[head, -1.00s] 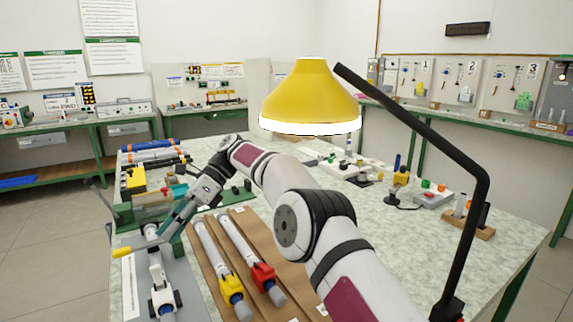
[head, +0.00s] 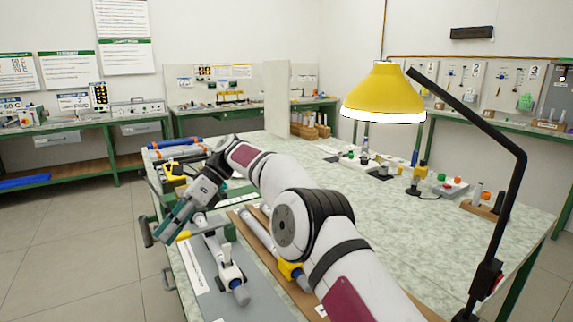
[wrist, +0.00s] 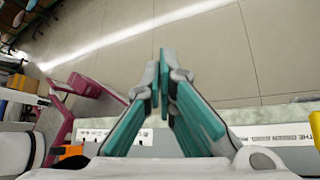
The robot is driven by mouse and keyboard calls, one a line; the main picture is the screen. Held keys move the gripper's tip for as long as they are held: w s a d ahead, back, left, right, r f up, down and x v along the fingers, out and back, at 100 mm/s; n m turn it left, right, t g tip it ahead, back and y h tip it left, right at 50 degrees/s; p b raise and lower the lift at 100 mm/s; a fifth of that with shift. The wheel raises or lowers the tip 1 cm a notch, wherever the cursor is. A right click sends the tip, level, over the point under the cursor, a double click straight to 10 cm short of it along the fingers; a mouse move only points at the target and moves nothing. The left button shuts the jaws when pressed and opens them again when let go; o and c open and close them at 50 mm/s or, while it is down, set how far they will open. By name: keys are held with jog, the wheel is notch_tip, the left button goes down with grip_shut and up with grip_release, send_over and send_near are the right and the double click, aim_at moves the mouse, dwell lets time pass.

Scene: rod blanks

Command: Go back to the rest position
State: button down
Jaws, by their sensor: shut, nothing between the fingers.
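My gripper (head: 168,238) has teal fingers and sits at the left edge of the workbench in the head view, pointing down and left. In the wrist view its fingers (wrist: 160,62) are together and empty, above the tiled floor beside the bench edge. My white arm reaches across the bench and hides part of it. Below and right of the gripper, a white rod with a clamp (head: 232,262) lies on a grey board (head: 212,288). A brown wooden rack (head: 305,300) beside it carries pale rods, with a yellow clamp (head: 290,271) partly hidden by my arm.
A yellow lamp (head: 384,95) on a black arm hangs over the right of the bench. The floor (head: 75,230) left of the bench is clear.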

jog(key=s+d+r+n+t+h, duration=0.2)
jog(key=s+d+r+n+t, duration=0.15)
jog(key=d+r, duration=0.8)
jog(key=s+d+r+n+t+h, duration=0.1)
jog(key=s+d+r+n+t, duration=0.1)
jog(key=s+d, duration=0.35)
jog(key=s+d+r+n+t+h, duration=0.1)
jog(key=s+d+r+n, duration=0.15)
jog(key=d, duration=0.65)
jog(key=s+d+f+n+t+h, duration=0.1)
jog(key=s+d+f+n+t, duration=0.15)
jog(key=s+d+f, duration=0.65)
jog(key=s+d+f+n+t+h, duration=0.1)
jog(key=s+d+f+n+h, duration=0.2)
jog(key=s+d, duration=1)
notch_tip(320, 180, up, 16)
jog(key=s+a+t+y+p, duration=0.1)
jog(key=s+a+t+p, duration=0.1)
jog(key=p, duration=1.1)
jog(key=shift+s+a+f+n+t+p, duration=0.3)
jog(key=shift+n+t+p, duration=0.1)
jog(key=shift+t, duration=0.1)
